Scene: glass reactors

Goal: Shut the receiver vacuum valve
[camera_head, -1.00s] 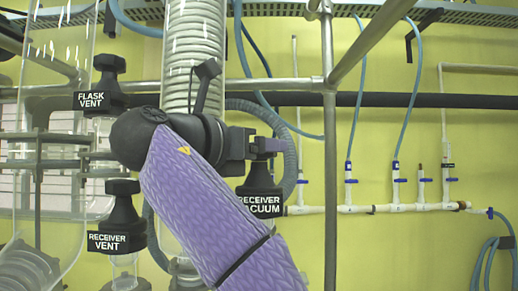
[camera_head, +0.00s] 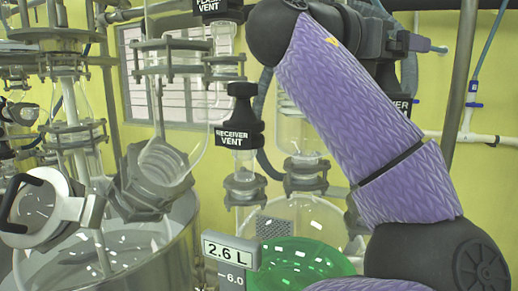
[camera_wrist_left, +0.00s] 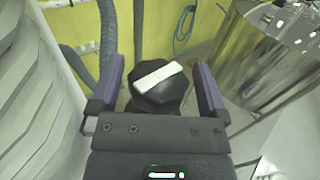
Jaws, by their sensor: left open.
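The receiver vacuum valve shows in the left wrist view as a dark faceted knob (camera_wrist_left: 160,98) with a white bar (camera_wrist_left: 158,76) lying slantwise across its top. My left gripper (camera_wrist_left: 158,70) is open, with one purple-lined finger on each side of the knob and gaps visible between. In the head view the left gripper (camera_head: 432,46) is at the upper right, above the valve. There my purple arm hides most of the valve; only part of its black label (camera_head: 402,103) shows. Whether the fingers are level with the knob is unclear. My right gripper is not in view.
The receiver vent valve (camera_head: 237,125) and flask vent valve (camera_head: 219,8) stand left of my arm, among glass tubes and clamps. A glass receiver with green contents (camera_head: 300,268) and a steel vessel (camera_head: 150,262) are below. A vertical pole (camera_head: 462,75) stands right of the gripper.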

